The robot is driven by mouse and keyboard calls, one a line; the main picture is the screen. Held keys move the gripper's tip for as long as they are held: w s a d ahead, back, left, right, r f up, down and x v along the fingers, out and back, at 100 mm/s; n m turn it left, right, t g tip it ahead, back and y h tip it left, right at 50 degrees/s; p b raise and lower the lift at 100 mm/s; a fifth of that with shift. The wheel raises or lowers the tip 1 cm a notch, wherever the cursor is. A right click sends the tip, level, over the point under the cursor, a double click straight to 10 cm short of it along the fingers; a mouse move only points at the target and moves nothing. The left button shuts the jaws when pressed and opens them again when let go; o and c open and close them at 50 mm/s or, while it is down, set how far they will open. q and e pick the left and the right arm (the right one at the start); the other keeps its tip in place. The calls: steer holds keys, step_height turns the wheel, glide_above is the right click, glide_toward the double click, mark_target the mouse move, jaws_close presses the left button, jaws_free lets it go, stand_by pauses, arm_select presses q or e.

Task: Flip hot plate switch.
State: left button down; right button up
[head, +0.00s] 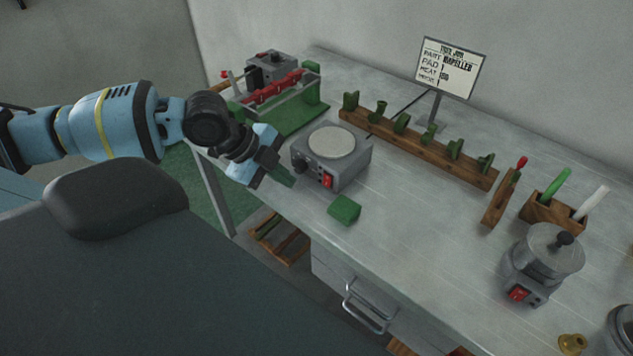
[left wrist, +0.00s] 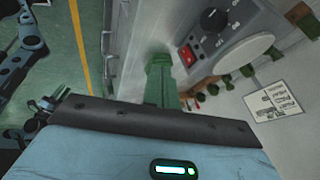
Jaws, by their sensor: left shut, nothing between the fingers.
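The hot plate (head: 358,163) is a grey box with a round pale top, near the front left edge of the table. Its red switch (head: 326,181) is on the front face, beside a black dial (head: 299,165). In the left wrist view the hot plate (left wrist: 225,42) is at the upper right, with the switch (left wrist: 188,55) and dial (left wrist: 213,20) in plain sight. My left gripper (head: 288,180) is shut and empty, just in front of the dial side of the hot plate. Its green fingers (left wrist: 160,75) point towards the front face, left of the switch. Contact cannot be told.
A wooden rack (head: 420,150) with green pieces and a sign (head: 450,68) stand behind. A lidded pot (head: 545,258) with its own red switch is at the right. The middle of the table is clear.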

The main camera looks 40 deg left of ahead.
mark_target(327, 181)
arm_select(q)
steer(key=x, duration=0.6)
steer(key=shift+f, duration=0.1)
steer(key=w, duration=0.3)
steer(key=shift+d+f, duration=0.2)
steer(key=shift+f, duration=0.1)
steer(key=shift+w+f, duration=0.1)
steer(key=shift+w, duration=0.5)
